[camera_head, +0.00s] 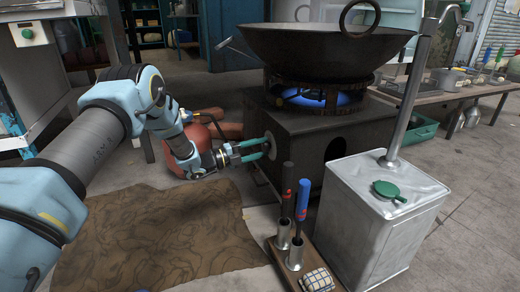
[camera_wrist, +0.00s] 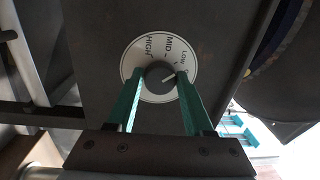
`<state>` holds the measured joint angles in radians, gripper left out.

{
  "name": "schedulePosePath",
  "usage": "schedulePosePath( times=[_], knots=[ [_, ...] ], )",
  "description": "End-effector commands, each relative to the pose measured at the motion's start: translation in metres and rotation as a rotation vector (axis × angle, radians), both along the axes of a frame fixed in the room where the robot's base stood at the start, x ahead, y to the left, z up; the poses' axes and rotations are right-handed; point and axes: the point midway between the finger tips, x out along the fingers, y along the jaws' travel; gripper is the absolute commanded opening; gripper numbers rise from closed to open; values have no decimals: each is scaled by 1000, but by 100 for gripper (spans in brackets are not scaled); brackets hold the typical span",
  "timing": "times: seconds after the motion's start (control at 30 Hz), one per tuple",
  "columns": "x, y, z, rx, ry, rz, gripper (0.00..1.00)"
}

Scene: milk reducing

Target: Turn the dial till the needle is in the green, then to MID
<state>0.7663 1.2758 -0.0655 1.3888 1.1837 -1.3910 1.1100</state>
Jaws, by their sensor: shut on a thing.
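The dial (camera_wrist: 158,72) is a dark round knob with a white pointer line, on a white plate (camera_wrist: 149,56) marked HIGH, MID and LOW. The plate is on the side of the dark stove (camera_head: 325,128). The pointer aims right and slightly up, a little past LOW on the side away from MID. My gripper (camera_wrist: 160,75) has its teal fingers on either side of the knob, shut on it. It also shows in the head view (camera_head: 268,146), at the stove's side. I cannot make out a gauge needle or a green zone in either view.
A large dark wok (camera_head: 325,50) sits over a blue flame (camera_head: 345,99) on the stove. A silver can (camera_head: 375,215) with a green cap stands at the right front. A red gas cylinder (camera_head: 190,150) is behind my gripper. A brown cloth (camera_head: 150,235) lies on the floor.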

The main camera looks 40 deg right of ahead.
Motion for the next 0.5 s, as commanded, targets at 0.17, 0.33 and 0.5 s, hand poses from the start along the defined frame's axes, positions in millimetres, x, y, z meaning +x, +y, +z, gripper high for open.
schedulePosePath(
  times=[0.17, 0.33, 0.5],
  knots=[
    [1, 1, -1, 0, -4, 0, 0],
    [1, 1, -1, 0, -4, 0, 0],
    [1, 1, -1, 0, -3, 0, 64]
  ],
)
